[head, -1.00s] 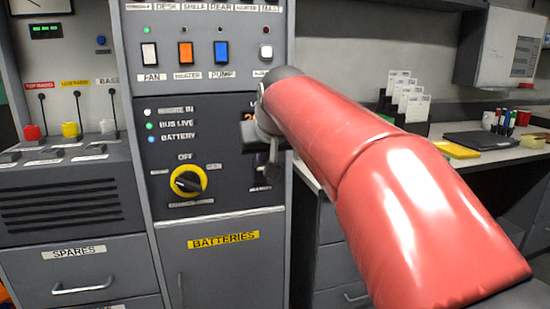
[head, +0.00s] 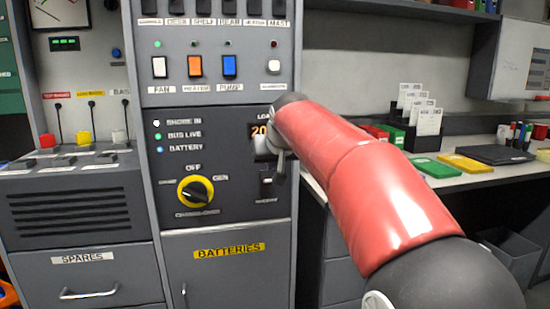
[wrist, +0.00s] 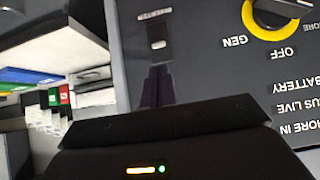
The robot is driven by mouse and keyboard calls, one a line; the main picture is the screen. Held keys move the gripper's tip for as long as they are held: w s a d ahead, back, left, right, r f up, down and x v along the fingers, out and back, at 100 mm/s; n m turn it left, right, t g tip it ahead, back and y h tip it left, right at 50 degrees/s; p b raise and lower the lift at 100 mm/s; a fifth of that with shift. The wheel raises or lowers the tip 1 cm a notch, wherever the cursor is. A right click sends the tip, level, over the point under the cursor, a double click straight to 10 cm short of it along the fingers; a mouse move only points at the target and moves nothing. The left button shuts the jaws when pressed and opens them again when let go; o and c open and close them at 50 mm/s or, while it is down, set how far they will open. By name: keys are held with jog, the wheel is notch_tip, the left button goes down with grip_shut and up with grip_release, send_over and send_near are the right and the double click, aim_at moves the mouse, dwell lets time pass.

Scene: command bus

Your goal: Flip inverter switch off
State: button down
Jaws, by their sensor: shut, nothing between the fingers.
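The inverter switch (head: 267,183) is a small dark switch on the black control panel, below the orange load display (head: 259,131). Its label below is too small to read surely. In the wrist view the switch (wrist: 157,40) shows upside down as a dark plate with a pale lever, just beyond the fingertips. I cannot tell which way the lever sits. My gripper (head: 281,163) is shut and empty, close to the switch's upper right in the head view. Its two dark fingers (wrist: 157,88) are together in the wrist view. Contact with the switch is not visible.
A yellow rotary selector (head: 195,191) sits left of the switch. Fan (head: 159,67), heater (head: 195,66) and pump (head: 229,66) rockers are above. A worktop on the right holds a green case (head: 436,167) and a yellow case (head: 466,163).

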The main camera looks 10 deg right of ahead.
aim_at(268, 181)
jog(key=shift+x, duration=2.35)
jog(key=shift+f+b, duration=0.2)
jog(key=shift+b, duration=0.2)
jog(key=shift+s+t+b, duration=0.2)
jog(key=shift+t+b, duration=0.1)
jog(key=shift+b, duration=0.4)
